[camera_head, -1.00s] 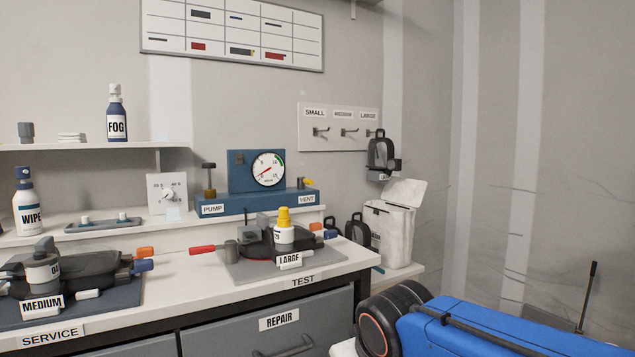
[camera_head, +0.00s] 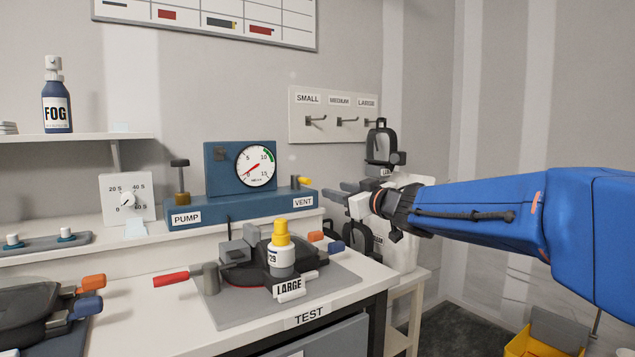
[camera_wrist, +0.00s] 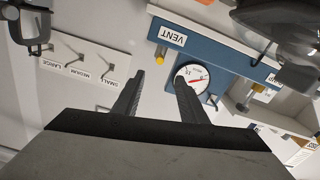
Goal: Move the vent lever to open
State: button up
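The vent lever (camera_head: 304,181) has a yellow tip and sits on a small grey post at the right end of the blue pump unit (camera_head: 240,207), above the VENT label. Its yellow tip points right in the head view. The lever's yellow part also shows in the wrist view (camera_wrist: 161,50), beside the VENT label and beyond the fingertips. My gripper (camera_head: 337,191) is to the right of the lever, apart from it. In the wrist view its two fingers (camera_wrist: 158,82) stand apart with nothing between them.
The gauge (camera_head: 256,166) stands on the unit, its red needle at the lower left. A wall board with hooks (camera_head: 334,133) is behind. A black mask (camera_head: 381,146) hangs near my gripper. A yellow-capped bottle (camera_head: 281,250) and a mask on the TEST mat (camera_head: 345,283) stand in front.

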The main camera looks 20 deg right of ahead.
aim_at(309, 183)
jog(key=x, duration=1.7)
jog(key=shift+w, duration=0.15)
grip_shut()
